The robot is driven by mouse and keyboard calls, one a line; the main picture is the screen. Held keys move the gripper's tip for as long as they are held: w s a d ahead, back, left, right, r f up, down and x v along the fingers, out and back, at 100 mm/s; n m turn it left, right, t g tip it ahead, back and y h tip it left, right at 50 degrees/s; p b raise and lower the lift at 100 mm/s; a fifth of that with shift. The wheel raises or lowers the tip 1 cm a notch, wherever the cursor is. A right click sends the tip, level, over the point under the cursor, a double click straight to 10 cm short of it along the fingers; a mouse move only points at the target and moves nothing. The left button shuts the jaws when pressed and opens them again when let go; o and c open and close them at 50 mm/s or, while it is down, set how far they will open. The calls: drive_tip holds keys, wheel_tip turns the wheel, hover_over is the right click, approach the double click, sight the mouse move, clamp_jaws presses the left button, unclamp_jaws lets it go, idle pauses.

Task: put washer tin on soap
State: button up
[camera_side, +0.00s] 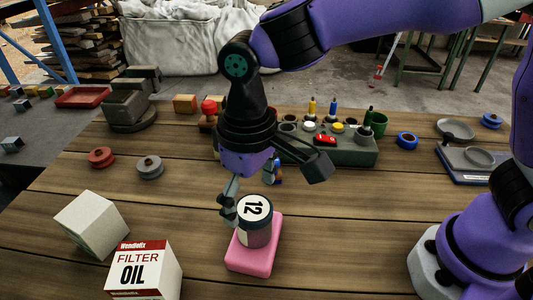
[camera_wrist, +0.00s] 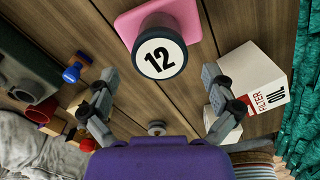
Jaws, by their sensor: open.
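The washer tin (camera_side: 255,224) is a dark round tin with a white "12" label on its lid. It stands upright on the pink soap (camera_side: 240,262), a block lying on the wooden table. In the wrist view the tin (camera_wrist: 161,54) shows lid first, with the soap (camera_wrist: 127,22) behind it. My gripper (camera_side: 252,192) is open and empty, just above and behind the tin in the side view. In the wrist view its two fingers (camera_wrist: 158,84) are spread wide, one to each side below the lid, with gaps between them and the tin.
A filter oil box (camera_side: 146,272) and a plain pale box (camera_side: 91,222) stand left of the soap. A red disc (camera_side: 101,157) and a grey disc (camera_side: 150,167) lie farther back. A green-grey holder (camera_side: 345,151) stands behind the gripper. The table right of the soap is clear.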

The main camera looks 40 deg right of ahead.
sight(252, 207)
wheel_tip(252, 207, up, 6)
drive_tip(key=shift+r, duration=0.2)
drive_tip(key=s+d+m+t, duration=0.1)
drive_tip(key=s+d+t, duration=0.1)
drive_tip(key=d, duration=0.8)
drive_tip(key=s+d+m+t, duration=0.2)
drive_tip(key=s+d+t, duration=0.1)
drive_tip(key=d, duration=0.7)
drive_tip(key=shift+s+d+r+m+t, duration=0.15)
drive_tip(key=shift+s+d+m+t, duration=0.15)
drive_tip(key=shift+s, duration=0.3)
